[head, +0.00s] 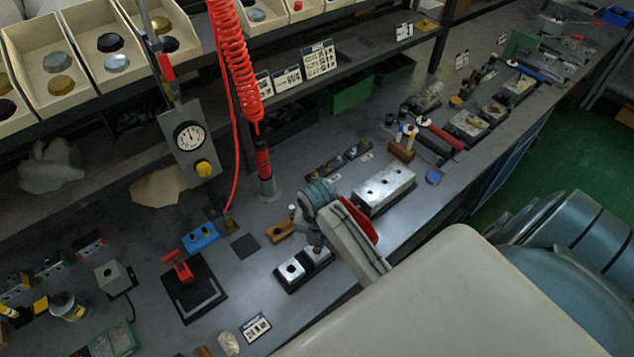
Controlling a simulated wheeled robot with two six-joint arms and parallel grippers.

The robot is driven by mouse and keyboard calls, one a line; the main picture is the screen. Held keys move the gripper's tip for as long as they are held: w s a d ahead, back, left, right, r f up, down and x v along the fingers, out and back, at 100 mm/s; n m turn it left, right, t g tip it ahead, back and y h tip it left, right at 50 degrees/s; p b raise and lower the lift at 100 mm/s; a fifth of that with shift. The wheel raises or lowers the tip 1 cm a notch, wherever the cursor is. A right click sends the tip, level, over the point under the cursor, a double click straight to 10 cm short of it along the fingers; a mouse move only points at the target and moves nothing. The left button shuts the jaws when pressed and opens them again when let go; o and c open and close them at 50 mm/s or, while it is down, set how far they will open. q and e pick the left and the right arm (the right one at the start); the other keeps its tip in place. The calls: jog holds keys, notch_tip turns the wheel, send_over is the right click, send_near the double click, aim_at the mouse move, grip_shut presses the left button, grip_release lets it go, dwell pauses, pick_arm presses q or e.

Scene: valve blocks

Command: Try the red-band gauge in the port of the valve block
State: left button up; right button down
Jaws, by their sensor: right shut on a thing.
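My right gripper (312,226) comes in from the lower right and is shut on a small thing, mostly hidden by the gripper. I take it to be the red-band gauge, but no red band can be made out. The gripper is over a black base with two small bright metal blocks, each with a dark hole. The near block (290,270) is uncovered; the far block (322,256) is partly behind the gripper. I cannot tell whether the held thing enters its port. A longer silver block (385,188) with several holes lies to the right. My left gripper is not in view.
A wooden stand (402,149) with upright tools is farther back. A red-handled fixture (181,269) on a black plate, a blue block (200,237) and a small wooden block (280,232) are left of the gripper. A red coiled hose (238,70) hangs behind.

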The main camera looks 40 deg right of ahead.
jog(key=shift+f, duration=0.7)
dwell(0.8)
dwell(1.1)
jog(key=shift+r, duration=3)
